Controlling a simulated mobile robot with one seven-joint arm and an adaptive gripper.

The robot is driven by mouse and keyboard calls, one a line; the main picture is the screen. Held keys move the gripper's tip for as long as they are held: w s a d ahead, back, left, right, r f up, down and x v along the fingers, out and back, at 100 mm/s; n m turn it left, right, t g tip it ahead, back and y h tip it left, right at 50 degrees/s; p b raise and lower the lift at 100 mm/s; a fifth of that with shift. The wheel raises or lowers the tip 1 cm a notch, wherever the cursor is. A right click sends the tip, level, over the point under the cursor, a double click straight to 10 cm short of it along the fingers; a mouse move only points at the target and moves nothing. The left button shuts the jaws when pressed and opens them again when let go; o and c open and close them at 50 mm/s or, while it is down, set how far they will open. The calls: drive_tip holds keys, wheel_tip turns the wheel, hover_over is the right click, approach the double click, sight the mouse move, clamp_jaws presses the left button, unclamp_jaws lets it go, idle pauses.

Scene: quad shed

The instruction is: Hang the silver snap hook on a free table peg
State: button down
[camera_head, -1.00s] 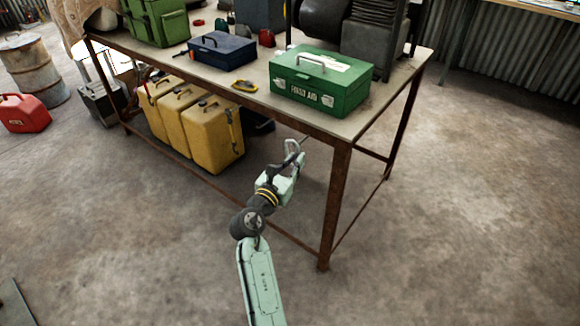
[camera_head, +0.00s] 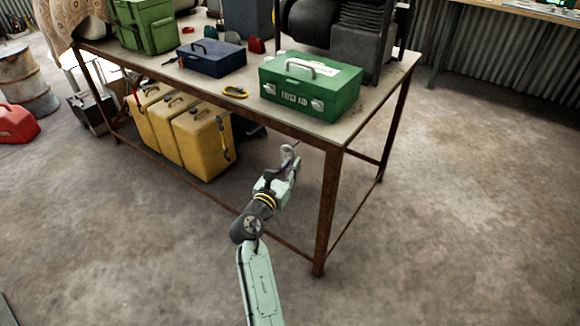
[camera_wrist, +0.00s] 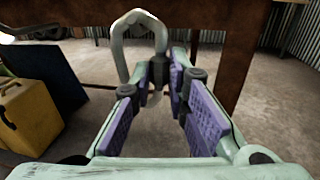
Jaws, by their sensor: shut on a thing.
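The silver snap hook (camera_wrist: 126,48) is a pale metal loop held upright at the fingertips of my gripper (camera_wrist: 161,75). In the head view the hook (camera_head: 288,154) shows at the tip of my gripper (camera_head: 281,173), just in front of the table's (camera_head: 334,131) front rail near the right corner. A thin peg seems to stick out of the rail close to the hook; whether they touch I cannot tell. In the wrist view the hook's loop overlaps the rusty rail (camera_wrist: 215,15), and its lower part is partly hidden by the fingers.
A yellow snap hook (camera_head: 235,91) lies on the tabletop, beside a green first aid box (camera_head: 312,87) and a blue toolbox (camera_head: 212,59). Yellow cans (camera_head: 204,146) stand under the table. A rusty table leg (camera_head: 326,215) is right of my gripper. The floor at right is clear.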

drive_tip(key=c, duration=1.5)
unclamp_jaws()
drive_tip(key=shift+s+a, duration=0.1)
drive_tip(key=v, duration=1.2)
